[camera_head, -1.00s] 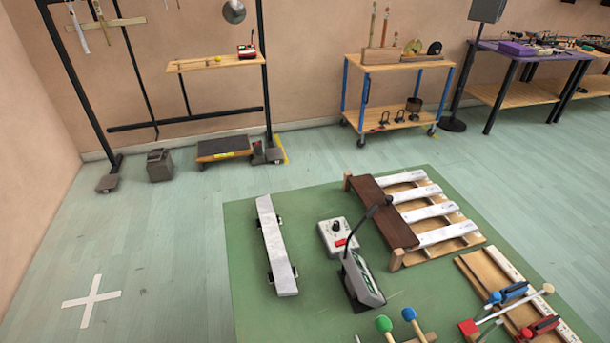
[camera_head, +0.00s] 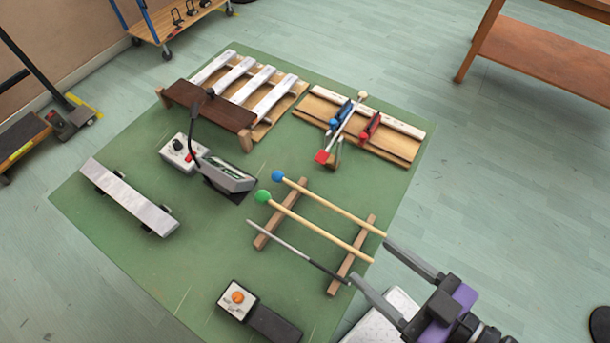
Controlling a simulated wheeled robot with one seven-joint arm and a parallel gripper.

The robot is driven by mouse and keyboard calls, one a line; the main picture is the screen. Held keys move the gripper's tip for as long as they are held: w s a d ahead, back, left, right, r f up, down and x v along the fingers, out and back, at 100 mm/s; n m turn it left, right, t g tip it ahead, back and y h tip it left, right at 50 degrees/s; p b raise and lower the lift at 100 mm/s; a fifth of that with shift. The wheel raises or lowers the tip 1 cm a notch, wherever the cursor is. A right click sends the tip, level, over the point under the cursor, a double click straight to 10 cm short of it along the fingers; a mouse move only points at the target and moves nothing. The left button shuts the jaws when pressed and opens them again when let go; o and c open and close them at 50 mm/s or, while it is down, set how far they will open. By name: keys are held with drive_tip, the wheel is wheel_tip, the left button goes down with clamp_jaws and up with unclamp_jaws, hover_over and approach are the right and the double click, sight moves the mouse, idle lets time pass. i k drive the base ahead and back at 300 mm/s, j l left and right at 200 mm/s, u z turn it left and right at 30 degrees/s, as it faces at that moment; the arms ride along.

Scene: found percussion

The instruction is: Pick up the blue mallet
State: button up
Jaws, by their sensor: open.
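The blue mallet has a round blue head (camera_head: 278,176) and a long pale wooden handle (camera_head: 335,208). It lies across two wooden rails (camera_head: 352,255) on the green mat (camera_head: 110,245), handle end toward the lower right. A green-headed mallet (camera_head: 310,225) lies beside it on the near side, and a thin metal rod with a dark grip (camera_head: 298,252) lies beyond that one. My gripper (camera_head: 382,262) is open and empty at the lower right. Its two grey fingers point toward the handle ends; the far fingertip appears close to the blue mallet's handle end. Contact cannot be told.
A grey meter-like device (camera_head: 225,175) and a white control box (camera_head: 182,152) stand left of the mallets. A rack of white bars (camera_head: 270,95) and a board with clamps (camera_head: 390,140) lie behind. A box with an orange button (camera_head: 238,298) is in front.

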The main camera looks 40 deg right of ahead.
sight(277, 177)
drive_tip(key=j+z, duration=0.25)
drive_tip(key=j, duration=0.25)
drive_tip(key=j+z, duration=0.2)
drive_tip(key=j, duration=0.25)
drive_tip(key=k+j+z, duration=0.1)
drive_tip(key=j+z, duration=0.15)
drive_tip(key=j, duration=0.25)
drive_tip(key=k+j+z, duration=0.1)
drive_tip(key=j+z, duration=0.15)
drive_tip(key=j, duration=0.2)
